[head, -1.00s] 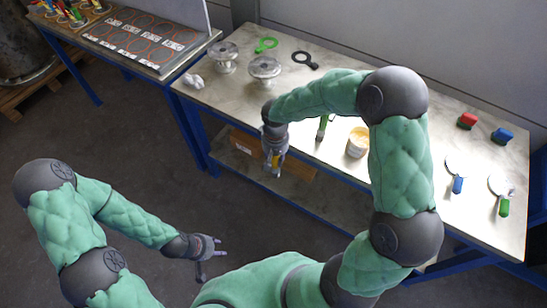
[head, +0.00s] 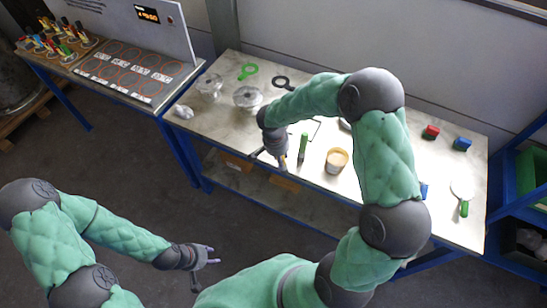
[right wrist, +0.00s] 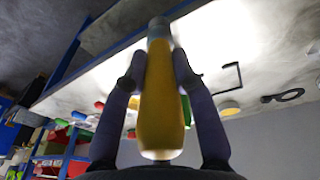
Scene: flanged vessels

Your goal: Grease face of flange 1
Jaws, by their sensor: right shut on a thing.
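Two grey metal flanged pieces, one on the left (head: 209,85) and one on the right (head: 248,97), stand upright at the table's left end; I cannot tell which is flange 1. An open tub of yellowish grease (head: 337,160) stands near the front edge. My right gripper (head: 279,152) is over the front edge, left of the tub and in front of the flanges. It is shut on a yellow-handled tool (right wrist: 161,105) with a grey and pale end, probably a brush. My left gripper (head: 205,268) is open and empty, low in front of the table.
Red (head: 430,132) and blue (head: 462,144) blocks are at right.

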